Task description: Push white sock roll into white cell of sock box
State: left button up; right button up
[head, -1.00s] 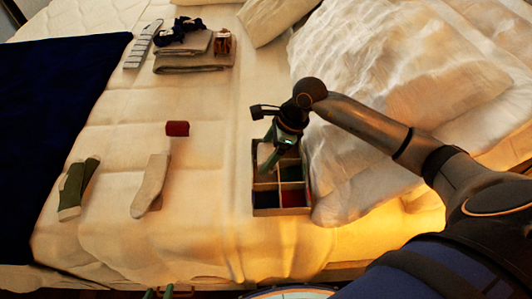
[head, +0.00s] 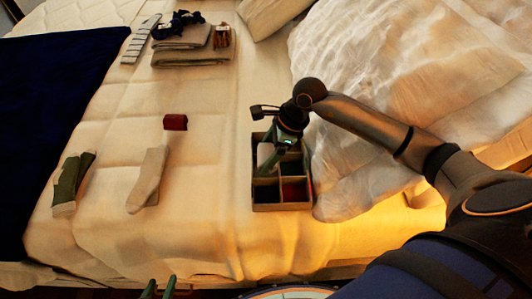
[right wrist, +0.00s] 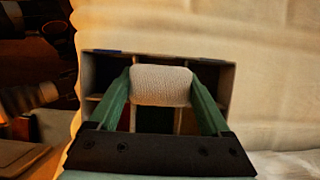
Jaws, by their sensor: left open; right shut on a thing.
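The sock box (head: 282,208) is a divided box with dark inner cells on the bed; its rim also shows in the right wrist view (right wrist: 234,85). My right gripper (head: 270,160) is over its far left part, fingers pointing down. In the right wrist view the right gripper (right wrist: 162,92) is shut on the white sock roll (right wrist: 161,78), which spans between the green fingers. The roll (head: 265,152) shows partly in the head view; its depth in a cell cannot be told. My left gripper (head: 159,287) is open and empty at the bottom edge.
A red sock roll (head: 176,122), a flat cream sock (head: 148,180) and green-and-white socks (head: 70,184) lie left of the box. Folded grey cloths (head: 190,58) and a striped sock (head: 141,40) lie farther back. A rumpled white cover (head: 360,170) borders the box's right side.

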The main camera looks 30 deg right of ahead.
jog(key=shift+f, duration=0.15)
jog(key=shift+f+b, duration=0.35)
jog(key=shift+b, duration=0.1)
jog(key=shift+f, duration=0.1)
jog(key=shift+f+b, duration=0.25)
jog(key=shift+b, duration=0.05)
jog(key=shift+r, duration=0.15)
jog(key=o, duration=1.1)
jog(key=shift+o, duration=0.2)
